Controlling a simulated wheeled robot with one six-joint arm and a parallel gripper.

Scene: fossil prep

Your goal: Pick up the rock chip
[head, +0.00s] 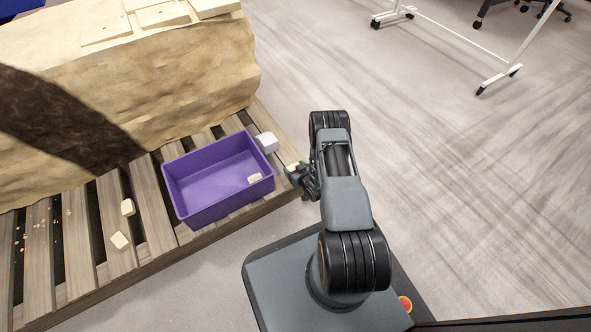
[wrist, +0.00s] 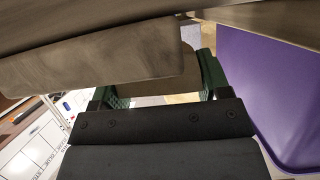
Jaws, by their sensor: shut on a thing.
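A pale rock chip (head: 291,167) shows at the tip of my gripper (head: 297,172), just outside the right wall of the purple bin (head: 178,192) in the head view. My gripper is shut on this chip; the jaws partly hide it. In the wrist view, the green finger pads of my gripper (wrist: 160,85) stand on both sides of a dull tan piece (wrist: 150,87), partly covered by a wooden slat (wrist: 90,66). Another pale chip (head: 254,179) lies inside the bin. Two more chips, one (head: 127,207) and another (head: 120,240), lie on the pallet.
The slatted pallet (head: 155,232) carries the bin and a large plaster-jacketed block (head: 180,85). A small white block (head: 267,142) stands by the bin's far right corner. Small crumbs lie at the pallet's left. The floor to the right is open, with a white rolling frame at the back.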

